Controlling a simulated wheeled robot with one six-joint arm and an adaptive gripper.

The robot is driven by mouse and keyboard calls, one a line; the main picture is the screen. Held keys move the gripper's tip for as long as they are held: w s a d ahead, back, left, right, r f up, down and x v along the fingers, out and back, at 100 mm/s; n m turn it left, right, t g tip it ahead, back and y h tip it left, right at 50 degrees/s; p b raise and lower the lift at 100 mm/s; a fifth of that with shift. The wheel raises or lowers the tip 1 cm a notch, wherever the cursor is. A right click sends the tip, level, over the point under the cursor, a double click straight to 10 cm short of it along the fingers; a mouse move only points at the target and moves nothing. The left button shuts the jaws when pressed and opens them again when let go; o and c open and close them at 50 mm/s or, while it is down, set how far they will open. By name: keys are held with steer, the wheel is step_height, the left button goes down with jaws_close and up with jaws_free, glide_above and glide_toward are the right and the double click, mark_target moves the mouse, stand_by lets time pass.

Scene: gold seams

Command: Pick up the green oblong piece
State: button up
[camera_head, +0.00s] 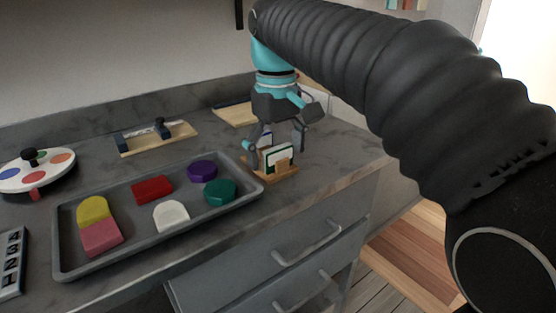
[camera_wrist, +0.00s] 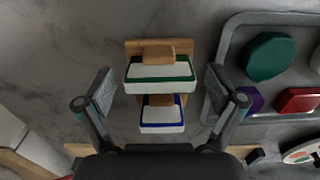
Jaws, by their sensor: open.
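A white oblong piece with a green edge (camera_head: 272,157) stands upright in a small wooden holder (camera_head: 288,173); it also shows in the wrist view (camera_wrist: 160,71). A similar piece with a blue edge (camera_wrist: 162,114) stands behind it. My gripper (camera_head: 273,143) is open above the holder, its fingers spread on both sides of these pieces. In the wrist view my gripper (camera_wrist: 158,93) has clear gaps left and right of them and holds nothing. A separate solid green rounded piece (camera_head: 220,191) lies in the grey tray, left of the holder; the wrist view shows it at right (camera_wrist: 269,57).
The grey tray (camera_head: 150,241) also holds yellow, pink, red, white and purple pieces; its rim is close to the holder.

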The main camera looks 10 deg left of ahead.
steer(key=c, duration=1.3)
